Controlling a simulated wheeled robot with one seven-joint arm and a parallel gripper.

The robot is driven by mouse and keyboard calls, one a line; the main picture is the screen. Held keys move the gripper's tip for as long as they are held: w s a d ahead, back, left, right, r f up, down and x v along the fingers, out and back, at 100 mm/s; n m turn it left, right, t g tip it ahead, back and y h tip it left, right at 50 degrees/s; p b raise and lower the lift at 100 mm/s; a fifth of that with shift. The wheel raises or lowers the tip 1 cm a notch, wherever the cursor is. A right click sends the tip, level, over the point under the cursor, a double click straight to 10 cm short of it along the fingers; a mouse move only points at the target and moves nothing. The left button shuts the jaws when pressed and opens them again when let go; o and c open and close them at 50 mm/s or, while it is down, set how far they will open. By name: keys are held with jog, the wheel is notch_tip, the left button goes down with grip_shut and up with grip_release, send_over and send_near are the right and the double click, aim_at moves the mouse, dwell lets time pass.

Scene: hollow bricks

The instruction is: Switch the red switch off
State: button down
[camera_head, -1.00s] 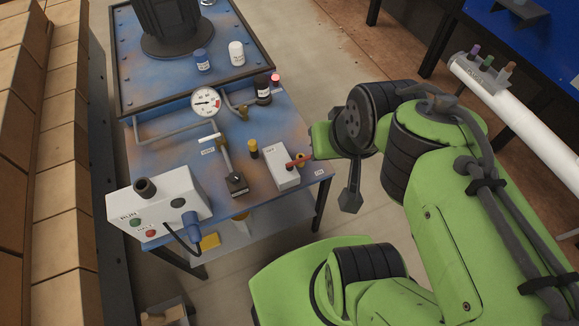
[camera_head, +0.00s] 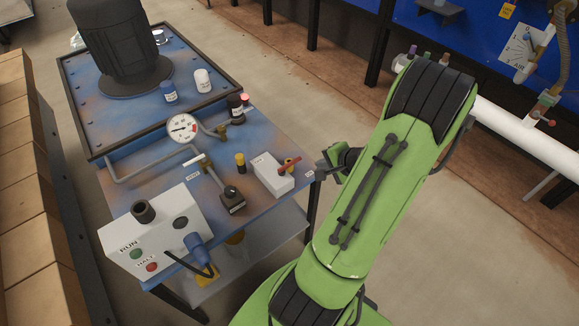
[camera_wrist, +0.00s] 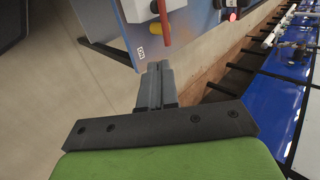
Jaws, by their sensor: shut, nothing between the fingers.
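The red switch is a red lever (camera_head: 289,164) on a small white box (camera_head: 270,176) near the right edge of the blue workbench (camera_head: 245,208). A yellow part sits by the lever. The lever points toward the bench's right edge, where a small label reads ON. In the wrist view the red lever (camera_wrist: 163,17) hangs over the box's side, just above the fingertips in the picture. My gripper (camera_head: 322,168) is just right of the switch by the bench edge, shut and empty. Its closed fingers (camera_wrist: 158,68) appear apart from the lever in the wrist view.
A control box (camera_head: 155,228) with RUN and HALT buttons stands at the bench's front left. A gauge (camera_head: 183,128), pipes and a yellow-capped post (camera_head: 240,162) are left of the switch. A white pipe (camera_head: 530,140) runs at right. The floor between is clear.

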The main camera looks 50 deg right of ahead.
jog(key=b, duration=0.4)
send_near(294, 162)
jog(key=x, duration=0.6)
jog(key=shift+w+a+f, duration=0.1)
jog(key=shift+f, duration=0.35)
jog(key=shift+p, duration=0.3)
jog(key=shift+w+d, duration=0.25)
